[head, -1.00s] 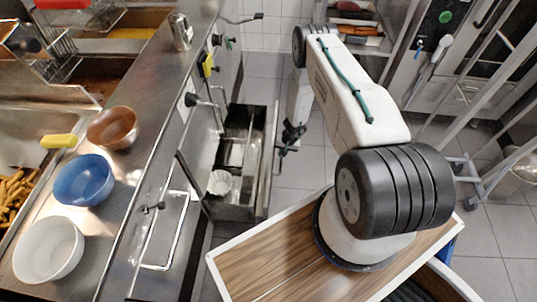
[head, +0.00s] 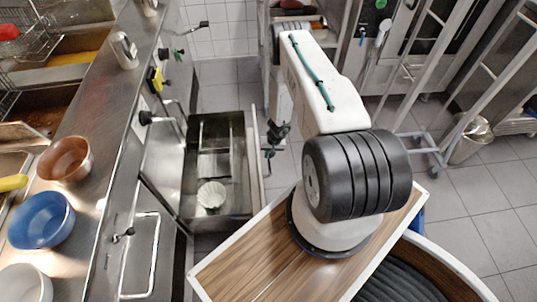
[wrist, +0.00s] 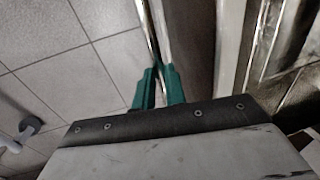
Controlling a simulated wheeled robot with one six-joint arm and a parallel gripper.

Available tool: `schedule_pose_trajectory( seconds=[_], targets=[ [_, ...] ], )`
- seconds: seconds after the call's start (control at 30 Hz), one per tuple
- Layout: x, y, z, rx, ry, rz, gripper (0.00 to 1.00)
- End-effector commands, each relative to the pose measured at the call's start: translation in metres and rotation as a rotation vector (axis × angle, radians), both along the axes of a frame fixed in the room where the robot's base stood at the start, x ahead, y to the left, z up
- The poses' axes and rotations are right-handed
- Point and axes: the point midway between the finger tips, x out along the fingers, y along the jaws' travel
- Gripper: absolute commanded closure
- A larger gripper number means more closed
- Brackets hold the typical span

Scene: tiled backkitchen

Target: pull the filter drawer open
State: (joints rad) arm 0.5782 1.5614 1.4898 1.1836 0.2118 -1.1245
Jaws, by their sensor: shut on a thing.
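The filter drawer (head: 253,178) is a dark metal box pulled well out from under the steel fryer counter on the left. Its inside shows from above, with a pale fluted cup (head: 211,194) in its near part. My gripper (head: 270,142) is at the drawer's outer front, partly hidden behind my arm. In the wrist view my green gripper fingers (wrist: 158,74) are closed around the thin upright-looking bar of the drawer handle (wrist: 153,35). The drawer front also shows beside it in the wrist view (wrist: 192,50).
The counter (head: 110,130) runs along the left, holding a copper bowl (head: 64,158), a blue bowl (head: 41,221) and a white bowl (head: 25,285). A metal rack (head: 425,85) stands at the right. Tiled floor (head: 465,205) is free at the right.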

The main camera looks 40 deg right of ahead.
Motion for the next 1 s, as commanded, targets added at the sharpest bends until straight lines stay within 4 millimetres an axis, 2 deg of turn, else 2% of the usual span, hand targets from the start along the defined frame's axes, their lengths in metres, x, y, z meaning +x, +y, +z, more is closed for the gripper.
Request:
schedule_pose_trajectory(
  seconds=[0.03, 0.07, 0.1, 0.13, 0.47, 0.8, 1.0],
  targets=[
    [0.002, -0.001, 0.001, -0.002, -0.002, -0.001, 1.0],
    [0.002, -0.001, 0.001, -0.002, -0.002, -0.001, 0.79],
    [0.002, -0.001, 0.001, -0.002, -0.002, -0.001, 0.68],
    [0.002, -0.001, 0.001, -0.002, -0.002, -0.001, 0.66],
    [0.001, -0.001, 0.005, -0.001, -0.002, 0.0, 0.66],
    [-0.005, -0.01, 0.057, -0.002, -0.002, -0.002, 0.66],
    [-0.008, -0.013, 0.075, -0.001, -0.002, 0.0, 0.66]
  ],
)
